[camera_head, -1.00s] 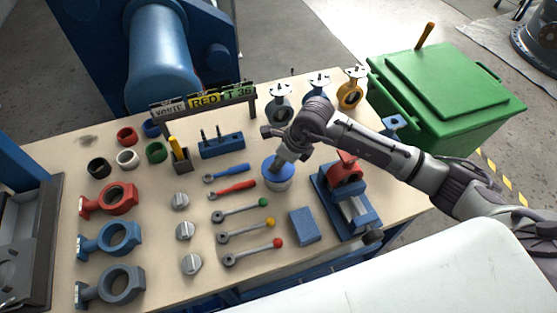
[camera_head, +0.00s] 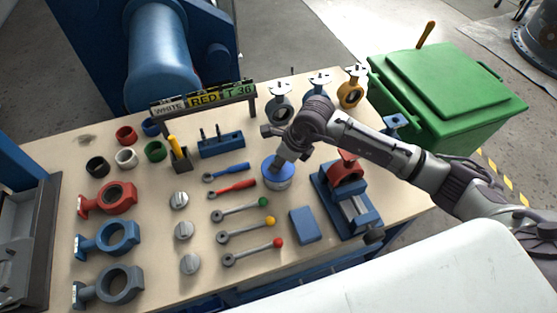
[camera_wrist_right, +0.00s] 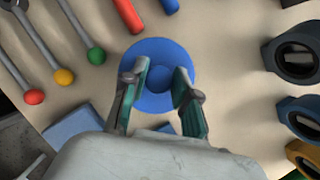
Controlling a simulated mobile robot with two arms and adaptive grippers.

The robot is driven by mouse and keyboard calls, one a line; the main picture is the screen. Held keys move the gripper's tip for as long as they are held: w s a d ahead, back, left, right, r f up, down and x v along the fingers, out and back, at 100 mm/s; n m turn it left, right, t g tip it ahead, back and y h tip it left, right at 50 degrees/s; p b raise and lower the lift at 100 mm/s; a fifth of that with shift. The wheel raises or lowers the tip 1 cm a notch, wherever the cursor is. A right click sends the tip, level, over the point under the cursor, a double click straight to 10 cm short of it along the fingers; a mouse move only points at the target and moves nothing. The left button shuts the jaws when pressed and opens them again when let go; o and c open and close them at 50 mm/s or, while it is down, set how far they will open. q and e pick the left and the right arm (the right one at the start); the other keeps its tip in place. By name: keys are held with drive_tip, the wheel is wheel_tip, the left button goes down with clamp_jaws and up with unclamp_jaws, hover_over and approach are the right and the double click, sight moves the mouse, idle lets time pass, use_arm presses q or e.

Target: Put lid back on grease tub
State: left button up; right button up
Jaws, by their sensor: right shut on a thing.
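The grease tub (camera_head: 279,185) stands on the bench, a short pale and blue cylinder. Its round blue lid (camera_head: 270,165) is at the tub's top, level and lined up with it; I cannot tell whether it is fully seated. The lid fills the middle of the right wrist view (camera_wrist_right: 158,52). My right gripper (camera_head: 278,165) comes down onto the lid from above. In the right wrist view its two fingers (camera_wrist_right: 160,88) are on either side of the lid's centre, shut on its raised middle part. The rest of the tub is hidden under the lid there. My left gripper is out of view.
Wrenches with coloured ends (camera_head: 240,213) lie left of the tub. Valve bodies (camera_head: 280,103) stand behind. A green bin (camera_head: 455,85) is beyond the bench.

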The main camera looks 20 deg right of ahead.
idle(0.3)
drive_tip(key=o, duration=1.4)
drive_tip(key=shift+r+p, duration=2.05)
drive_tip(key=shift+r, duration=1.45)
clamp_jaws()
drive_tip(key=shift+f, duration=0.3)
